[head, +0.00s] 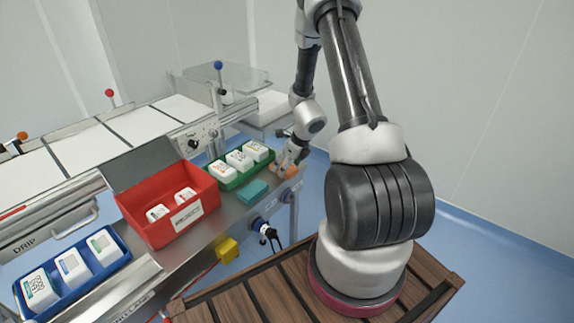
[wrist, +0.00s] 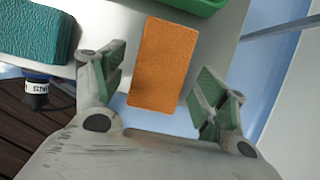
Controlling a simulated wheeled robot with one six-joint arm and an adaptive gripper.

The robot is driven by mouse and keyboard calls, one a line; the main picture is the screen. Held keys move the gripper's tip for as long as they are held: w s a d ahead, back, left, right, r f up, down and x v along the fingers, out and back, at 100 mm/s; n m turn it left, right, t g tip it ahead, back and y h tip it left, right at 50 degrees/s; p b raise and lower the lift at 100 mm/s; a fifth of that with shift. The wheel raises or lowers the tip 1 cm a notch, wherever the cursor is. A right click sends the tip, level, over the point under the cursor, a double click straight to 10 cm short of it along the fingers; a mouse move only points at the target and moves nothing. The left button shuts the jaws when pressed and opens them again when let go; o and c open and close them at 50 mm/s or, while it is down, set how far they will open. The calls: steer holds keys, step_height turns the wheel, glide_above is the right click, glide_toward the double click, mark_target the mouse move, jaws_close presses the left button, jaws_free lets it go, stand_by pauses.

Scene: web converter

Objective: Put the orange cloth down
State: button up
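The orange cloth (wrist: 165,50) is a flat rectangular block in the wrist view, on the metal table's edge, with its near end reaching past the edge over the blue floor. In the head view, only a small orange part (head: 288,171) shows under my gripper (head: 290,160). In the wrist view my gripper (wrist: 163,90) is open. Its two green-padded fingers stand wide on either side of the cloth, with a visible gap at each side. I cannot tell how high the cloth lies relative to the tabletop.
A teal block (head: 252,191) lies left of the cloth. A green tray (head: 231,183) with several white containers stands behind. A red bin (head: 150,228) and a blue tray (head: 72,302) stand further left. A black-and-blue knob (wrist: 36,92) sticks out below the table edge.

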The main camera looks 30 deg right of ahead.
steer(key=v, duration=1.2)
steer(key=s+a+r+n, duration=0.4)
steer(key=r+n, duration=0.3)
steer(key=r, duration=0.2)
steer(key=s+a+r+n, duration=0.3)
steer(key=a+r+n, duration=0.2)
steer(key=r+n, duration=0.25)
steer(key=s+r+n, duration=0.5)
steer(key=s+n, duration=0.3)
steer(key=s, duration=0.1)
steer(key=s+r+n+h, duration=0.1)
steer(key=s+r+n, duration=0.4)
steer(key=s+n, duration=0.4)
steer(key=shift+a+r+h, duration=0.2)
steer(key=shift+r+h, duration=0.05)
steer(key=shift+h, duration=0.05)
steer(key=shift+n, duration=0.25)
